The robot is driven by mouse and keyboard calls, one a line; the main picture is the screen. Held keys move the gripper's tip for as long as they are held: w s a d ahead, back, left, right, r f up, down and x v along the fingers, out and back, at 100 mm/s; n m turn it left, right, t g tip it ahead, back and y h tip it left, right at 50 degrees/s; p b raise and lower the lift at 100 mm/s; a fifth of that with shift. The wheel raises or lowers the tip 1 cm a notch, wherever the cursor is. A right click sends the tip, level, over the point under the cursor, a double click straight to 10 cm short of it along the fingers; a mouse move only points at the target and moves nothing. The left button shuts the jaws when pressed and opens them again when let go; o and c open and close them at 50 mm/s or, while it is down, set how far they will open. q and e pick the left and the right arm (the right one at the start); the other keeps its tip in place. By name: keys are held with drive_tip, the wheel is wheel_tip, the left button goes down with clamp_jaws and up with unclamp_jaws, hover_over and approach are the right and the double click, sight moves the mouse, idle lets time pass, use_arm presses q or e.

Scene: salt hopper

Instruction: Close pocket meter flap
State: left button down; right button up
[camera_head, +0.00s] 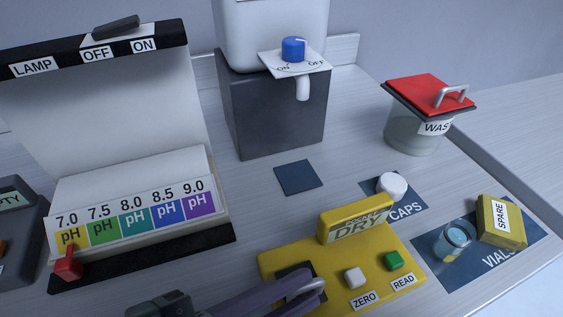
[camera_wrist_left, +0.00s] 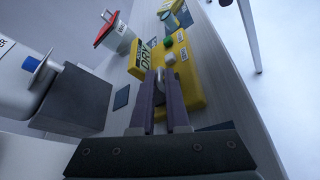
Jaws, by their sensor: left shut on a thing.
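The yellow pocket meter (camera_head: 378,246) lies on the bench at the lower right, with a raised display reading DRY, a white ZERO button (camera_head: 354,277), a green READ button (camera_head: 393,261) and a dark square well (camera_head: 291,268) at its left end. My left gripper (camera_head: 312,294) reaches across its near left part. Its purple fingers are shut on a light grey rounded piece, perhaps the flap, also between the fingertips in the left wrist view (camera_wrist_left: 159,83). The fingers partly hide the well, so the flap's angle is unclear. My right gripper is not in view.
A pH comparator (camera_head: 130,215) stands at left, a hopper with a blue knob (camera_head: 293,49) behind. A red-lidded waste jar (camera_head: 415,128) is at back right. A vial (camera_head: 454,241) and yellow SPARE box (camera_head: 502,221) stand right of the meter. A white cap (camera_head: 392,185) lies behind it.

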use_arm(q)
drive_tip(key=shift+a+f, duration=0.1)
drive_tip(key=shift+f, duration=0.05)
drive_tip(key=c, duration=0.9)
unclamp_jaws()
drive_tip(key=shift+w, duration=0.1)
drive_tip(key=shift+c, duration=0.2)
wheel_tip(320, 180, up, 20)
drive_tip(key=p, duration=1.1)
